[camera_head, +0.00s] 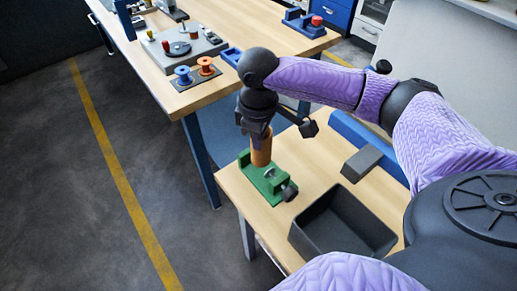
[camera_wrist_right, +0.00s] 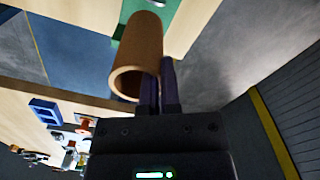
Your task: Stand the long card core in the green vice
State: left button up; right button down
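The long card core (camera_head: 261,152) is a brown tube, roughly upright in the head view, with its lower end at the green vice (camera_head: 276,185). I cannot tell whether it is seated between the jaws. My right gripper (camera_head: 258,130) is above the vice, at the core's upper end. In the right wrist view the gripper's fingers (camera_wrist_right: 160,92) are close together at the rim of the core (camera_wrist_right: 140,48), seemingly shut on its wall. The core's open end faces the camera, and part of the green vice (camera_wrist_right: 119,27) shows behind it. My left gripper is not in view.
The vice stands near the left corner of the small wooden table (camera_head: 234,189). A dark open tray (camera_head: 322,238) and a grey block (camera_head: 361,164) are to its right. The farther bench (camera_head: 155,68) holds orange and blue spools (camera_head: 206,66) and fixtures.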

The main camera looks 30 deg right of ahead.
notch_tip(320, 180, down, 4)
jog(key=shift+r+b, duration=0.1)
jog(key=shift+b, duration=0.4)
jog(key=c, duration=0.8)
grip_release()
jog(key=shift+f, duration=0.2)
jog(key=shift+c, duration=0.2)
jog(key=shift+r, duration=0.1)
